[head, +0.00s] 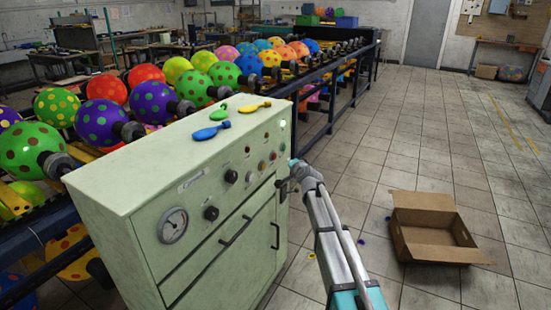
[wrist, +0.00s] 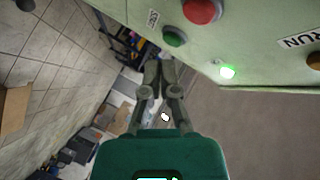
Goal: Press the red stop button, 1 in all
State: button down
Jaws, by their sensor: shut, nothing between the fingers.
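The red button (wrist: 202,10) is a round domed cap on the pale green cabinet face (wrist: 260,25), at the top edge of the wrist view. In the head view a small reddish button (head: 262,166) shows on the cabinet's front, left of my gripper. A green button (wrist: 174,37) sits just beside the red one in the wrist view. My gripper (wrist: 160,72) is shut and empty, its fingertips apart from the red button and below the green button in the picture. In the head view my gripper (head: 284,187) is at the cabinet's right front edge, and its fingertips are hard to make out.
A green lamp (wrist: 227,72) glows by a RUN label (wrist: 305,40), with an orange knob (wrist: 314,61) near it. Limp balloons (head: 211,130) lie on the cabinet top. Racks of inflated balloons (head: 105,88) stand behind.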

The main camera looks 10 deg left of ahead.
jog(key=shift+s+d, duration=0.25)
jog(key=shift+d, duration=0.4)
jog(key=s+d+f+n+g+h, duration=0.2)
jog(key=s+d+f+g, duration=0.3)
jog(key=s+d, duration=0.65)
jog(key=s+d+f+n+g+h, duration=0.2)
jog(key=s+d+f+g+h, duration=0.25)
jog(key=s, duration=1.15)
jog(key=s+d+f+n+g, duration=0.2)
jog(key=s+d+f+g, duration=0.3)
jog(key=s+d, duration=0.7)
notch_tip(320, 180, up, 18)
jog(key=a+p, duration=0.2)
jog(key=p, duration=1.6)
jog(key=shift+s+a+r+t, duration=0.15)
jog(key=shift+s+r+t, duration=0.1)
jog(key=shift+s+t, duration=0.15)
jog(key=c, duration=1.4)
grip_release()
